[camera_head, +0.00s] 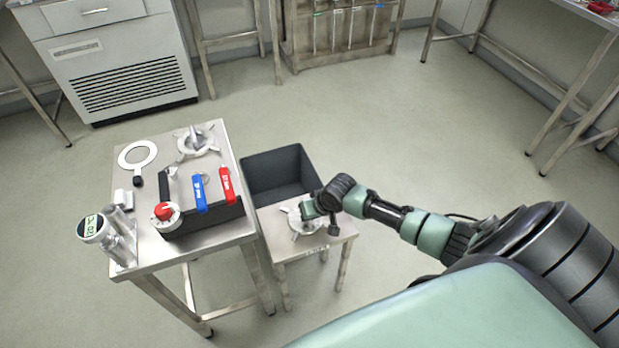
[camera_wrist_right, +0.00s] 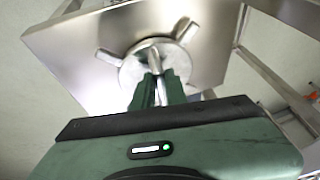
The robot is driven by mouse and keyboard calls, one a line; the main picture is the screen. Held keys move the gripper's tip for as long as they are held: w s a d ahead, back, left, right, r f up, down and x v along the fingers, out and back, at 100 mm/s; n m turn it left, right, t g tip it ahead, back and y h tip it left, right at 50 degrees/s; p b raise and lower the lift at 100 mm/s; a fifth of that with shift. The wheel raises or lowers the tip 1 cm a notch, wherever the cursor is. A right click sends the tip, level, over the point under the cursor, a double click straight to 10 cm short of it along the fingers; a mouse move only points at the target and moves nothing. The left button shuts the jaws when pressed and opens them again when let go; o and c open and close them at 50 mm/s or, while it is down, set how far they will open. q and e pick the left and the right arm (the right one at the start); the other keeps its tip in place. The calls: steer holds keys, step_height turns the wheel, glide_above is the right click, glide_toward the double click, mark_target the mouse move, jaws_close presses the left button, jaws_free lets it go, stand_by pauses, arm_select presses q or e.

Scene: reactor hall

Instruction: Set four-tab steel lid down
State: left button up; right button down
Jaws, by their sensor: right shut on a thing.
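The four-tab steel lid (camera_head: 297,222) is a round metal disc with tabs sticking out, over the small steel table (camera_head: 337,238). My right gripper (camera_head: 313,211) comes in from the right above the lid. In the right wrist view my gripper's green fingers (camera_wrist_right: 161,88) are shut on the upright handle in the middle of the lid (camera_wrist_right: 133,72). The small table top (camera_wrist_right: 75,50) lies behind the lid there. I cannot tell whether the lid touches the table. Part of the lid is hidden by the gripper. My left gripper is not in view.
A dark open bin (camera_head: 280,175) stands behind the small table.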

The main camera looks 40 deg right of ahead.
steer(key=shift+f, duration=0.15)
steer(key=c, duration=1.8)
jaws_free()
steer(key=shift+f, duration=0.15)
steer(key=shift+c, duration=0.2)
steer(key=o, duration=0.4)
steer(key=shift+s+r, duration=0.1)
steer(key=shift+r, duration=0.35)
steer(key=p+v, duration=0.2)
steer(key=v, duration=0.9)
steer(key=shift+s+r, duration=0.15)
steer(key=shift+r, duration=0.05)
